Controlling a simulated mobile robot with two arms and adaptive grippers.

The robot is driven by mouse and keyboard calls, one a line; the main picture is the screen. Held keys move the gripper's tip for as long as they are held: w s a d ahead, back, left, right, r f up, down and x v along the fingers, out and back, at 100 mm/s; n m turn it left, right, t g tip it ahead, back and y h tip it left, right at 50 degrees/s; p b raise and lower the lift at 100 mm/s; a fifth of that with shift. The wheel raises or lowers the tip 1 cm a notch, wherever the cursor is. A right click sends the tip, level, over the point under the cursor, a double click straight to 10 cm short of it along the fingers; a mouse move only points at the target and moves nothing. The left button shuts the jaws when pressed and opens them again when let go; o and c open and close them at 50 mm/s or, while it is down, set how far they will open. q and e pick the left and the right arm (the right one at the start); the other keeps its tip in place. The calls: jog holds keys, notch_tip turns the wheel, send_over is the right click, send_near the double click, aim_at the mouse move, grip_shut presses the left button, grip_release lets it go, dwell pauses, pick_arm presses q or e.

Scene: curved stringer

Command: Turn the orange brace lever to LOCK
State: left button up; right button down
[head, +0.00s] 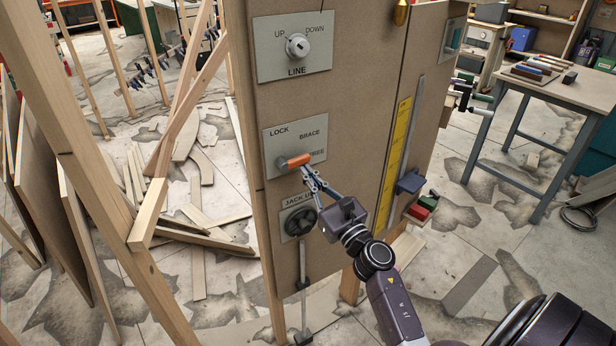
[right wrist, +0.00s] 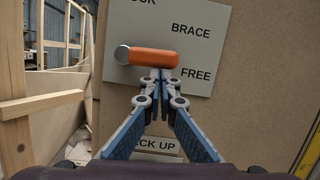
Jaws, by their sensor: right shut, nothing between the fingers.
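The orange brace lever (head: 295,161) is on a grey plate (head: 312,133) marked LOCK, BRACE and FREE. In the right wrist view the lever (right wrist: 152,57) lies nearly level, its pivot at the left and its free end at the right, just above the word FREE. LOCK is at the plate's upper left. My right gripper (head: 309,172) is shut and empty. Its fingertips (right wrist: 160,74) are just under the lever's free half; I cannot tell whether they touch it. My left gripper is not in view.
Above is the LINE knob (head: 298,46); below is a dark JACK UP knob (head: 298,221), partly behind my right gripper. A yellow scale (head: 394,160) with a blue slider (head: 410,182) is on the right. Timber posts (head: 95,130) stand close on the left.

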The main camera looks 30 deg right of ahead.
jog(key=r+n, duration=0.1)
jog(key=n, duration=0.1)
jog(key=n+y, duration=0.1)
jog(key=n, duration=0.1)
jog(key=r+n+y+b, duration=0.1)
jog(key=n, duration=0.1)
jog(key=shift+d+r, duration=0.3)
jog(key=shift+d, duration=0.05)
jog(key=n, duration=0.2)
jog(key=r+n+g, duration=0.1)
jog(key=shift+r+n+y+p, duration=0.25)
jog(key=shift+n+y+p, duration=0.05)
jog(key=shift+n+y, duration=0.1)
jog(key=shift+a+r+n+y+p, duration=0.25)
jog(key=shift+r+n+p, duration=0.3)
jog(key=shift+n, duration=0.45)
jog(key=n+p, duration=0.1)
jog(key=n, duration=0.1)
jog(key=r+n+g+p, duration=0.1)
jog(key=p, duration=0.1)
jog(key=shift+a+r+n+y, duration=0.3)
jog(key=shift+a+n+y, duration=0.05)
jog(key=shift+n, duration=0.05)
jog(key=n+p, duration=0.1)
jog(key=a+n+g+p, duration=0.1)
jog(key=shift+r+n, duration=0.35)
jog(key=shift+n, duration=0.05)
jog(key=shift+a+r, duration=0.1)
jog(key=shift+a, duration=0.2)
